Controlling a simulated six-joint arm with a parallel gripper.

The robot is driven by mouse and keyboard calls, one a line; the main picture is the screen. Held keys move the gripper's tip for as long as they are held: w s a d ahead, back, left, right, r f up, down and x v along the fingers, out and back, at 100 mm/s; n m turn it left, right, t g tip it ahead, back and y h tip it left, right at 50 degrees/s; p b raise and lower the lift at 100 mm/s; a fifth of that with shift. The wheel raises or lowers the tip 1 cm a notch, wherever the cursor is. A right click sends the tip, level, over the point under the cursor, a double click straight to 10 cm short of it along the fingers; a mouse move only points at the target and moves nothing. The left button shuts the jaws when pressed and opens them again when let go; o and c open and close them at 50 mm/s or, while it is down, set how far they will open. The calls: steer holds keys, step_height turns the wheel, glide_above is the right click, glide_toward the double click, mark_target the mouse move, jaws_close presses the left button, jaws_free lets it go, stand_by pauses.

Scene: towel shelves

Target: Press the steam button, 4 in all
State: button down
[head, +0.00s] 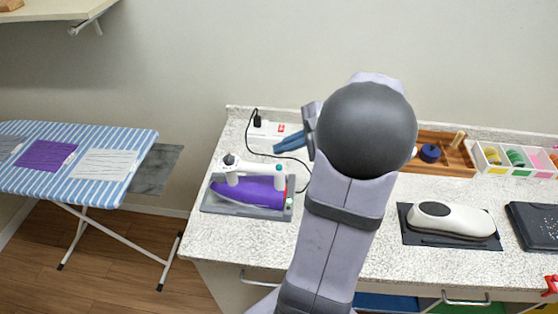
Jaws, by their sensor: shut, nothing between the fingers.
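A purple iron (246,191) with a white handle lies on a grey rest (222,206) at the left end of the counter. The handle carries a dark round knob at its left end and a small teal spot near its right end; I cannot tell which of these is the steam button. My gripper (276,150) has blue fingers and points left, showing just above the right end of the handle in the picture. It is shut and empty. I cannot tell from this single view how high it is above the iron. My arm hides part of the counter's middle.
A white power strip (268,130) with a black plug and cord stands behind the iron. Right of my arm are a wooden tray (458,158), a white divided box (520,171), and a white device (446,220) on a dark mat. A striped ironing board (108,137) stands left.

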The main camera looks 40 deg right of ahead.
mark_target(279, 167)
steer(key=shift+r+p, duration=0.55)
steer(key=shift+r, duration=0.5)
stand_by(1.8)
step_height(279, 167, up, 4)
steer(key=shift+f+p, duration=0.15)
steer(key=shift+p, duration=0.95)
steer(key=shift+f, duration=0.1)
step_height(279, 167, down, 9)
steer(key=b, duration=0.7)
steer(key=shift+r, duration=0.2)
steer(key=shift+f+b, duration=0.1)
steer(key=shift+b, duration=0.25)
stand_by(0.8)
steer(key=shift+f, duration=0.35)
